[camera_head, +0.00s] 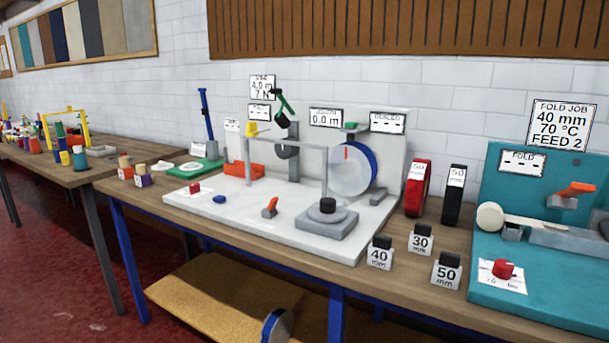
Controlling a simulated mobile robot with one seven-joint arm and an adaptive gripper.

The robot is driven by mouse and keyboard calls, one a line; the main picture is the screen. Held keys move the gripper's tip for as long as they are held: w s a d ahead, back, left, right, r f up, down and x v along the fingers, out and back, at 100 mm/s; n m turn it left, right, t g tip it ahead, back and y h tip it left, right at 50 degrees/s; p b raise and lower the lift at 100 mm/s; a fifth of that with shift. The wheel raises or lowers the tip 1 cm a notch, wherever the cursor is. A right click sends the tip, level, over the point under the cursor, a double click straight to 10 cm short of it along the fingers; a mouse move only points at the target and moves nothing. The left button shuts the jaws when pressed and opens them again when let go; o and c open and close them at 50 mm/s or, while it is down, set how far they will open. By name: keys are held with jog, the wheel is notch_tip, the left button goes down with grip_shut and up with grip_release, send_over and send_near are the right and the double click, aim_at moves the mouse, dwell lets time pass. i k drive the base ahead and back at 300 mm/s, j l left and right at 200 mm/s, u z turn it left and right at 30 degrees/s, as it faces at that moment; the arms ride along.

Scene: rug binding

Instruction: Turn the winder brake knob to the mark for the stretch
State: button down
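The winder (262,222) is a white base with a grey-white back panel on the wooden bench. A small red knob (194,188) sits at its front left, on a pale plate whose marks are too small to read. I cannot tell for sure that this is the brake knob. A card (262,84) above the winder reads 4.0 m and 7 N. A display on the panel (325,118) reads 0.0 m. A blue-rimmed clear disc (352,170) stands at the right of the winder.
An orange-red lever (270,207), a blue button (219,199) and a grey block with a black knob (327,210) stand on the base. Blocks marked 40 (380,253), 30 and 50 mm stand right. A teal folding machine (540,293) has another red knob (503,268).

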aim_at(194, 188)
jog(key=i+j+u, duration=0.15)
jog(key=i+j, duration=1.1)
jog(key=i, duration=0.2)
jog(key=i+j, duration=0.25)
jog(key=i, duration=0.25)
